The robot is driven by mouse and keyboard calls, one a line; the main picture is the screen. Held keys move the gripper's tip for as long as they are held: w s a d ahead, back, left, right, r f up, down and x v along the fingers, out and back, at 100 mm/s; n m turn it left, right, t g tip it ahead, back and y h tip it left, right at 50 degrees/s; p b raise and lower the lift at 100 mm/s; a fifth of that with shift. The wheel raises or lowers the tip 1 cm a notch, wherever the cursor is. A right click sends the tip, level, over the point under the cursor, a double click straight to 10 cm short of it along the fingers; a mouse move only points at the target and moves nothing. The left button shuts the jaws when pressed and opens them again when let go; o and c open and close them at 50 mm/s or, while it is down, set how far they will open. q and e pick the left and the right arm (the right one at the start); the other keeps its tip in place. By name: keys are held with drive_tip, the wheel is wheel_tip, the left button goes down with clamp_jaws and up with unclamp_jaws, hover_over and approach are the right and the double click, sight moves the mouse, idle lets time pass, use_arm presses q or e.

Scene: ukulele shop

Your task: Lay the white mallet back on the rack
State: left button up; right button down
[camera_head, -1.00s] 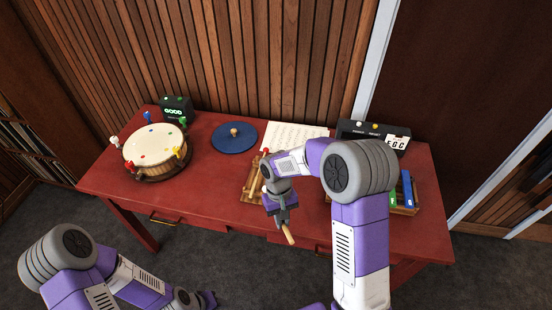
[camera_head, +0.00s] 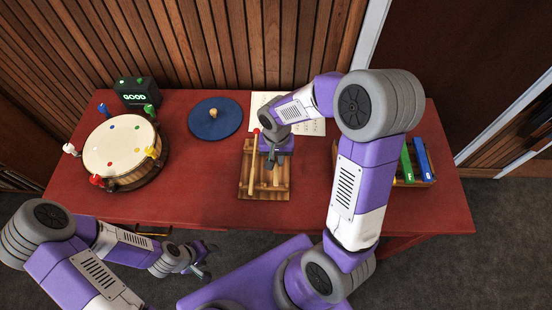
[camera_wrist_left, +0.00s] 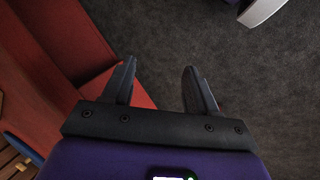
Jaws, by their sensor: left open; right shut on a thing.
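The wooden rack (camera_head: 248,190) lies on the red table, with a red-headed mallet (camera_head: 253,155) lying along its left side. My right gripper (camera_head: 272,163) is over the right part of the rack, shut on the wooden handle of a mallet (camera_head: 276,178). This mallet's head is hidden behind the gripper and arm, so its white colour does not show. I cannot tell whether the handle touches the rack. My left gripper (camera_head: 205,271) is open and empty in front of the table, low over the carpet; its parted fingers show in the left wrist view (camera_wrist_left: 160,85).
A drum (camera_head: 119,149) with coloured pegs stands at the left, before a black box (camera_head: 134,94) reading GOOD. A blue disc (camera_head: 215,118) and a white sheet (camera_head: 262,100) lie at the back. Coloured bars (camera_head: 422,158) stand at the right, partly behind my right arm.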

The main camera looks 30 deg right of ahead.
drive_tip(key=shift+d+f, duration=0.1)
drive_tip(key=shift+f, duration=0.25)
wheel_tip(320, 180, down, 7)
drive_tip(key=b, duration=0.6)
drive_tip(key=shift+w, duration=0.1)
drive_tip(key=c, duration=1.1)
unclamp_jaws()
drive_tip(key=shift+o, duration=0.2)
wheel_tip(320, 180, up, 8)
drive_tip(key=shift+f+p, duration=0.15)
drive_tip(key=shift+p, duration=1)
